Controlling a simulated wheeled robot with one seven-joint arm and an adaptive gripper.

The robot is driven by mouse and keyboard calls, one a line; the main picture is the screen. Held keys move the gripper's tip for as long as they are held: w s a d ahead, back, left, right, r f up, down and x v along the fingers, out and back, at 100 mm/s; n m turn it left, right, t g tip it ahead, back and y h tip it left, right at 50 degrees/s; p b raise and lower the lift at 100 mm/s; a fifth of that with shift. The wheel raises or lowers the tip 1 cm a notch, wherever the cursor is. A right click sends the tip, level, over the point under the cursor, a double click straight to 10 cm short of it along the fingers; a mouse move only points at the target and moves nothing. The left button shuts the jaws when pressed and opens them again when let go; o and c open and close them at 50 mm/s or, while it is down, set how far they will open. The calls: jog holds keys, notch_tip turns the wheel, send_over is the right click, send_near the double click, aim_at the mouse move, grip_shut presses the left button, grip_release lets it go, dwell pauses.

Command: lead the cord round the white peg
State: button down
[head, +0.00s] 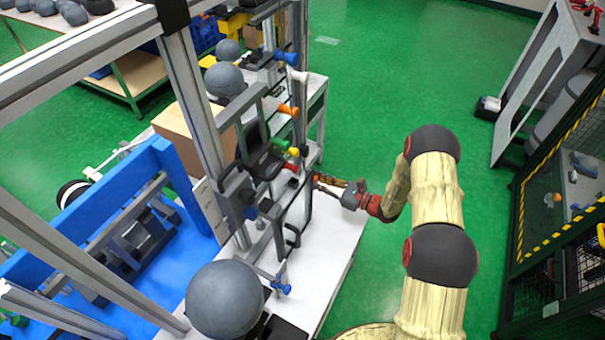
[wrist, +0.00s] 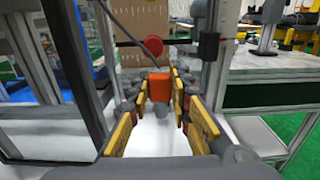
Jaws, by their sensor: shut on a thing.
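My gripper (head: 328,184) reaches in from the right at the front of the tower. In the wrist view its yellow-padded fingers (wrist: 160,98) are shut on an orange block-like piece (wrist: 159,84). A red peg (head: 291,168) is just up and left of the fingertips; its round red end also shows in the wrist view (wrist: 153,46), beyond the orange piece. The white peg (head: 298,75) is well above my gripper, near the top of the upright. A thin dark line runs to the upper left of the red peg in the wrist view; I cannot tell whether it is the cord.
Blue (head: 286,57), orange (head: 288,110), green (head: 280,144) and yellow (head: 294,152) pegs stick out along the tower's front. A lower blue peg (head: 282,288) is near the white table (head: 335,250). A grey ball (head: 224,300) stands close by. Green floor lies open to the right.

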jog(key=s+d+r+p, duration=0.2)
jog(key=s+d+r, duration=0.1)
jog(key=d, duration=0.4)
jog(key=shift+s, duration=0.8)
jog(key=v, duration=0.7)
jog(key=shift+d, duration=0.2)
jog(key=shift+s+r, duration=0.1)
dwell(0.4)
